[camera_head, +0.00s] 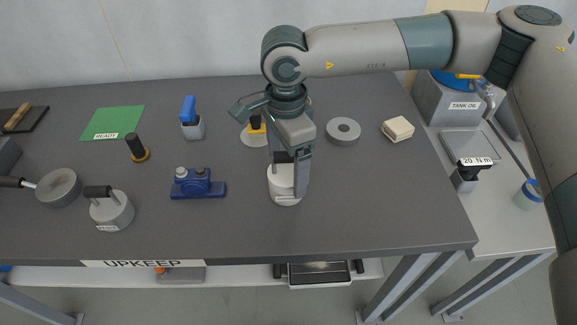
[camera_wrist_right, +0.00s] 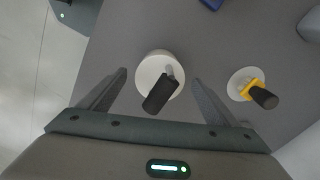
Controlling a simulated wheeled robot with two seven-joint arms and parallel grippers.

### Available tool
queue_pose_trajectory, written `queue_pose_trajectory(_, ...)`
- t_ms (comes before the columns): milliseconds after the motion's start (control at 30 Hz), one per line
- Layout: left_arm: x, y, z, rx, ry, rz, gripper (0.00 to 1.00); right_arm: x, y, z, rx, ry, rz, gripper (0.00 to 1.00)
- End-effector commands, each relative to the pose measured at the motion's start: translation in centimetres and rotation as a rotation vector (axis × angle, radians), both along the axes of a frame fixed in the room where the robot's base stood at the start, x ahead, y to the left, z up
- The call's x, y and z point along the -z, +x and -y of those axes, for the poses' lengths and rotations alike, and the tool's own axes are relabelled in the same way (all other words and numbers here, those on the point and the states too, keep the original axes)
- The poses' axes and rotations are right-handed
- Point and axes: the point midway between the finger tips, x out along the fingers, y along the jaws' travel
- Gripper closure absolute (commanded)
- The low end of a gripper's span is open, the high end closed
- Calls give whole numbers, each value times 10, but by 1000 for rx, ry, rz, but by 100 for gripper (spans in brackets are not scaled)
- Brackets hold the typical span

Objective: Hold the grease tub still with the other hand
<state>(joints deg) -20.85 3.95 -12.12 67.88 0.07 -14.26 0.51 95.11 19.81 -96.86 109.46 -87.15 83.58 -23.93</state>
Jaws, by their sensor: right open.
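The white round tub, which I take for the grease tub (camera_head: 284,190), stands upright near the front middle of the table. In the right wrist view the tub (camera_wrist_right: 151,70) has a black-handled tool (camera_wrist_right: 160,95) sticking up from it. My right gripper (camera_head: 288,182) points down at the tub. In the wrist view its two fingers (camera_wrist_right: 158,88) are spread, one on each side of the tub, with gaps showing between them and its wall. My left gripper does not show.
A white disc (camera_wrist_right: 240,78) with a yellow and black handle stands just behind the tub. A grey ring (camera_head: 343,131) and a cream block (camera_head: 397,129) lie to the right. A blue fixture (camera_head: 198,188) and grey handled pots (camera_head: 112,212) are left. The table's front right is clear.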

Motion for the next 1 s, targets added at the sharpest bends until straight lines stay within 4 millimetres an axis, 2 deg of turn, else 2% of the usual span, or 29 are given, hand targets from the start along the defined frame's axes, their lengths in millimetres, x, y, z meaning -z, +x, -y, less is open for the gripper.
queue_pose_trajectory(167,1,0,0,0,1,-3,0,-3,0,0,0,0,1,16)
queue_pose_trajectory(367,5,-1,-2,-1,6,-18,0,-19,1,0,1,1,2,16)
queue_pose_trajectory(567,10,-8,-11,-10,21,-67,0,-52,1,-1,1,2,3,16)
queue_pose_trajectory(1000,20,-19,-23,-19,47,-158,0,-140,1,-1,1,1,3,16)
